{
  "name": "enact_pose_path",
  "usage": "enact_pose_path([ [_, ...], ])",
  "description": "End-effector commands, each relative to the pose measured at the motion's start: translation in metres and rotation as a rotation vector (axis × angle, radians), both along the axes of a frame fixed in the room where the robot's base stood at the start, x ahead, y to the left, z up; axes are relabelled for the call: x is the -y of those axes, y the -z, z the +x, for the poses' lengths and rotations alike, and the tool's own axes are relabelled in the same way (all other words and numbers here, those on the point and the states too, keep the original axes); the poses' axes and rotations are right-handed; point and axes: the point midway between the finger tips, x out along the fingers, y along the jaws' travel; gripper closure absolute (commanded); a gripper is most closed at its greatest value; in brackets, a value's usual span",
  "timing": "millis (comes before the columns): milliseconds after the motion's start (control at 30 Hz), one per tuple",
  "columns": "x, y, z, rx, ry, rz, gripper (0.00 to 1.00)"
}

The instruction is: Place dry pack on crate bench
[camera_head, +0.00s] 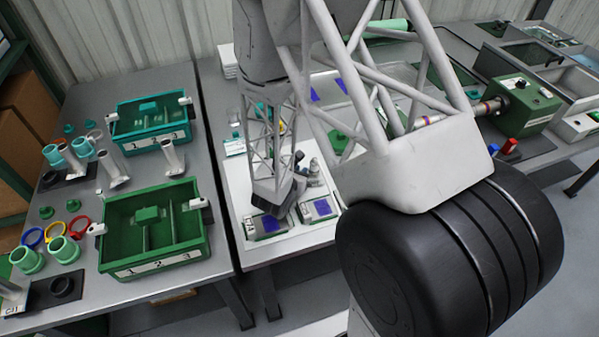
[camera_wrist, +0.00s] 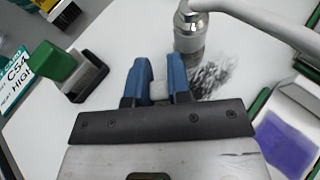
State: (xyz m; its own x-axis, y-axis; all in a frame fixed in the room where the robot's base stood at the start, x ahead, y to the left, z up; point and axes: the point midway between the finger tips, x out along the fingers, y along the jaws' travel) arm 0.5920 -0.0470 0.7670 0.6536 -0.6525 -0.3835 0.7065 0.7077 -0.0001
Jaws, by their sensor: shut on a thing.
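In the wrist view, my gripper (camera_wrist: 160,86) has its two blue fingers shut on a small pale thing (camera_wrist: 158,91), which I take to be the dry pack. Most of it is hidden between the fingers. It is over or on a white surface; I cannot tell whether it touches it. In the head view, the end of my arm is over the white work tray on the middle table, and the held thing is hidden. The crate bench (camera_head: 150,85) is the grey table at the left, with a teal crate (camera_head: 150,138) and a green crate (camera_head: 155,262) on it.
Purple-topped trays (camera_head: 320,209) lie at the work tray's front. Rings, cups and tubes crowd the crate bench's left; its right edge strip is clear.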

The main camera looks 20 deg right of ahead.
Motion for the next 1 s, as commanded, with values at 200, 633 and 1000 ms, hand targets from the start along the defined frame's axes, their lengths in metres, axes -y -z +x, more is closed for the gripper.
enact_pose_path([
  [200, 0.000, 0.003, 0.000, 0.000, 0.000, 0.000, 0.79],
  [633, 0.000, 0.001, 0.000, 0.000, 0.000, 0.000, 0.71],
  [1000, -0.015, -0.009, -0.014, 0.002, -0.001, 0.000, 0.71],
])
